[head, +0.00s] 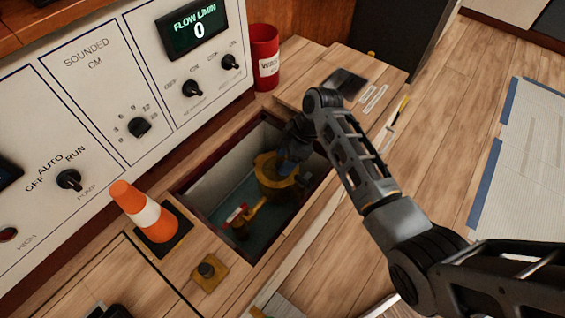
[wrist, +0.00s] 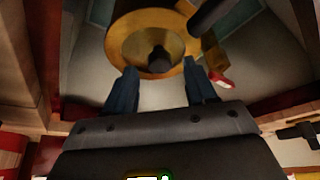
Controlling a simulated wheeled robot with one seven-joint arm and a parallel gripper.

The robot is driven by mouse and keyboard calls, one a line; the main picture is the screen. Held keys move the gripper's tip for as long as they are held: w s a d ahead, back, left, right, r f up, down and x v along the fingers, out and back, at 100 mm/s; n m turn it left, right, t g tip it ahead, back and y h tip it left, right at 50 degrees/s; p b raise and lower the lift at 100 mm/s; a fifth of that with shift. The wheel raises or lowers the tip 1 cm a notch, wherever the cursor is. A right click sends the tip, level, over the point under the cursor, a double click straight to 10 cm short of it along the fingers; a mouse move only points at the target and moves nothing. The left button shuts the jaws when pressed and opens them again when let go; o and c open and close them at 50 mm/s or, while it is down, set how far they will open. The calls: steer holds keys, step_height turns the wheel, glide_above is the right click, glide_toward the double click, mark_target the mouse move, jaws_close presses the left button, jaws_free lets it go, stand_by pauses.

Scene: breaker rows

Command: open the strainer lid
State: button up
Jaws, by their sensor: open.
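The strainer (head: 277,176) is a brass-coloured body inside the sunken well in the floor. Its round brass lid (wrist: 135,42) with a dark knob (wrist: 159,60) in the middle shows in the wrist view. My gripper (wrist: 157,88) is open, with its two dark blue fingers apart at the lid's near edge. I cannot tell whether the fingers touch the lid. The knob lies ahead of the gap between the fingertips. In the head view my gripper (head: 290,158) reaches down into the well over the strainer and hides part of its top.
The well (head: 205,190) has tight walls around the strainer. A red-handled valve (head: 237,213) sits on the brass pipe. An orange cone (head: 148,212) and a yellow block with a black knob (head: 208,273) stand at the well's left edge. A red bin (head: 264,55) stands behind, beside the control panel (head: 110,80).

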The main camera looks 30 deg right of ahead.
steer(key=shift+w+a+f, duration=0.1)
steer(key=shift+a+f, duration=0.2)
steer(key=shift+f, duration=0.35)
steer(key=shift+c, duration=0.5)
jaws_close()
